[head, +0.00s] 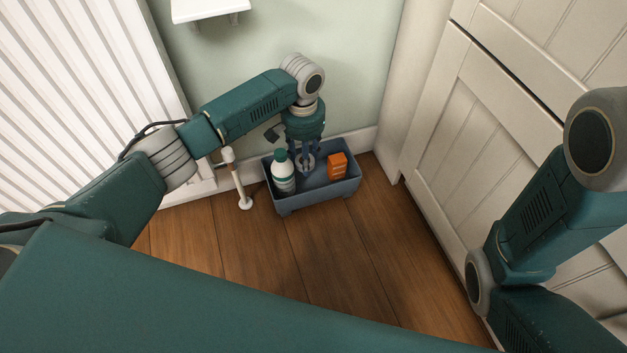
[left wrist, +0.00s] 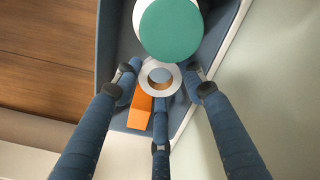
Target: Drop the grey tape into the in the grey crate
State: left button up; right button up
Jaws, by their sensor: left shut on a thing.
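The grey tape (head: 311,161) is a small pale ring held in my left gripper (head: 305,157), which points down inside the outline of the grey crate (head: 318,200). The left wrist view shows the tape (left wrist: 145,80) between the fingers of my left gripper (left wrist: 162,76), with the crate's wall (left wrist: 104,60) around it. I cannot tell whether the tape touches the crate floor. My right arm is at the right edge, but its gripper is out of frame.
In the crate, a white bottle with a green cap (head: 283,172) stands left of the tape, and an orange box (head: 338,166) is to the right. A white and brown stand (head: 238,180) is left of the crate. A radiator (head: 90,70) and cabinet (head: 480,130) flank the open wooden floor.

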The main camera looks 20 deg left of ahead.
pick_arm(q)
jog(key=o, duration=1.2)
jog(key=shift+o, duration=0.2)
notch_tip(320, 180, up, 12)
